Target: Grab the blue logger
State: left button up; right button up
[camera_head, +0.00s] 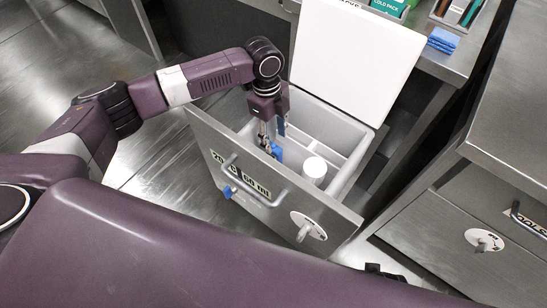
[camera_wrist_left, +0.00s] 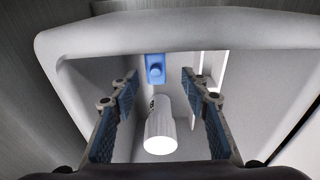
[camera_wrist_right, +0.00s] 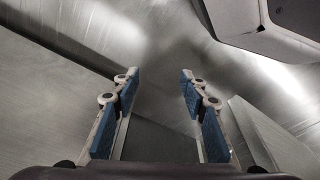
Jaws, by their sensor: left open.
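The blue logger (camera_head: 277,152) is a small blue block inside the open white-lined drawer (camera_head: 349,217). In the left wrist view the logger (camera_wrist_left: 155,68) stands against the liner wall, beyond a white bottle (camera_wrist_left: 160,130). My left gripper (camera_head: 271,138) reaches down into the drawer at the logger and partly hides it. In its own wrist view the left gripper (camera_wrist_left: 159,82) is open, with the logger showing between the fingertips; contact cannot be told. My right gripper (camera_wrist_right: 158,80) is open and empty over metal surfaces.
The white bottle (camera_head: 314,170) stands in the drawer, right of the logger, by white dividers. A raised white lid (camera_head: 352,58) stands behind the drawer. A metal bench (camera_head: 455,62) with blue cloths (camera_head: 442,41) and a cabinet (camera_head: 505,215) lie to the right. Open floor is left.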

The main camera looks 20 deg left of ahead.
aim_at(273, 145)
pick_arm(q)
jog(key=f, duration=0.3)
jog(key=f+b, duration=0.1)
jog(key=f, duration=0.1)
jog(key=shift+s+a+f, duration=0.1)
jog(key=shift+s+f, duration=0.15)
jog(key=shift+s, duration=0.05)
jog(key=shift+f, duration=0.4)
pick_arm(e)
jog(key=r, duration=0.1)
jog(key=w+r, duration=0.1)
jog(key=r, duration=0.3)
jog(key=shift+w, duration=0.3)
pick_arm(q)
grip_shut()
pick_arm(e)
jog(key=shift+a, duration=0.1)
